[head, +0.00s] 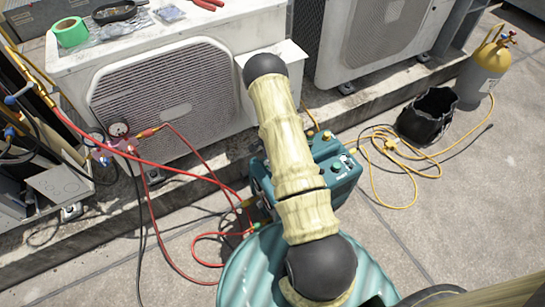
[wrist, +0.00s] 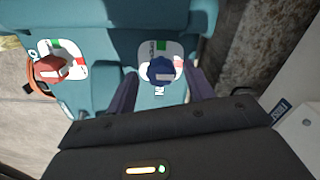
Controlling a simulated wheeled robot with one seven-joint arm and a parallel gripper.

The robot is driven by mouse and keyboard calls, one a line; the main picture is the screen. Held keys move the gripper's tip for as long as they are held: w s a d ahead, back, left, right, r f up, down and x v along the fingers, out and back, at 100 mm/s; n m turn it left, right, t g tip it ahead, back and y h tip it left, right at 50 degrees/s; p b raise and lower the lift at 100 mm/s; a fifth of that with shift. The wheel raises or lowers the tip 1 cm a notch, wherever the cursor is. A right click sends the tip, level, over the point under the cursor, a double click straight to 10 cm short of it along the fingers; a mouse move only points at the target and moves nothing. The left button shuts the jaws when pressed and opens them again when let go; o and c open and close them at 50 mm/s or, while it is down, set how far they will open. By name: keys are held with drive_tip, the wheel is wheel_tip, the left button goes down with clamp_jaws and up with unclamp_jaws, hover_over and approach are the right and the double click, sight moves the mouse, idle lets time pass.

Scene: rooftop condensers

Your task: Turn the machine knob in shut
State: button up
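The teal machine (head: 338,172) stands on the rooftop floor, partly hidden behind my arm in the head view; its top face fills the upper wrist view (wrist: 110,20). In the wrist view a dark blue knob (wrist: 161,70) sits on a white plate with green and red marks, with a letter N partly readable below it. A red knob (wrist: 52,68) on a similar plate is to its left. My gripper (wrist: 163,76) is open, its two dark fingers on either side of the blue knob. Whether they touch it I cannot tell. The gripper is hidden in the head view.
White condensers (head: 175,95) stand behind the machine. Red hoses (head: 180,170) and a gauge (head: 119,129) lie to the left. The right foreground floor is mostly clear.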

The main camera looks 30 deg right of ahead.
wheel_tip(320, 180, up, 17)
drive_tip(key=p, duration=0.5)
drive_tip(key=shift+r, duration=0.2)
idle(0.5)
drive_tip(key=s+a+r+n+t, duration=0.1)
drive_tip(key=s+a+r+n, duration=0.3)
drive_tip(key=r, duration=0.4)
drive_tip(key=s+a+r+n, duration=0.3)
drive_tip(key=a+r, duration=0.3)
drive_tip(key=r, duration=0.1)
drive_tip(key=s+a+r+n+t, duration=0.1)
drive_tip(key=s+a+r+n, duration=0.25)
drive_tip(key=s, duration=0.25)
drive_tip(key=s+a+r+n+t, duration=0.1)
drive_tip(key=s+a+r+n, duration=0.1)
drive_tip(key=s+r+n, duration=0.3)
wheel_tip(320, 180, up, 30)
drive_tip(key=p, duration=3.1)
drive_tip(key=shift+s+a+m, duration=0.15)
drive_tip(key=shift+s+m, duration=0.25)
drive_tip(key=shift+m, duration=0.05)
